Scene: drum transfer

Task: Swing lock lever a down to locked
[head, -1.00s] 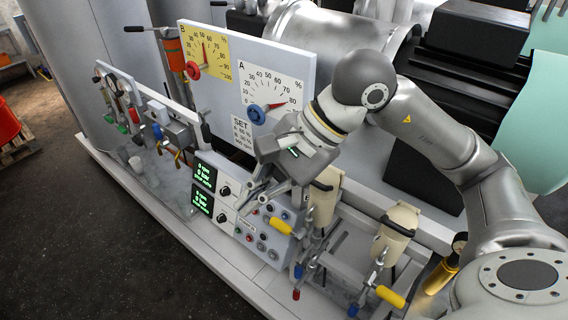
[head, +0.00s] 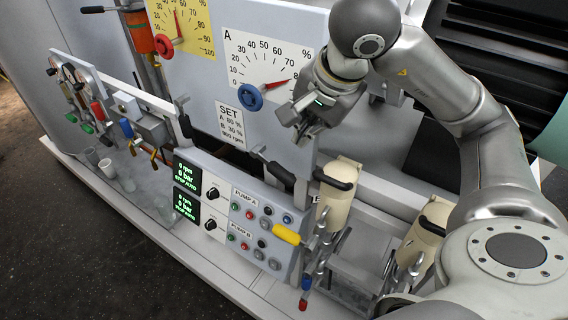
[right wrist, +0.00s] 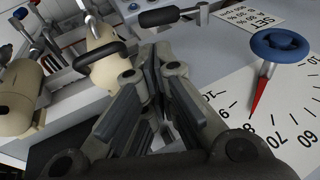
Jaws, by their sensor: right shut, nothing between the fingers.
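A black-handled lever (head: 277,170) sits below the dial A board, above the pump panel; I take it for lock lever a, though I see no label on it. My left gripper is out of view.
Dial A has a blue knob (head: 249,97) and a red needle near 80. Cream canisters (head: 337,195) with black handles stand to the right of the pump panel (head: 240,215). Another black lever (head: 184,122) is at the left. A yellow handle (head: 287,235) juts out below.

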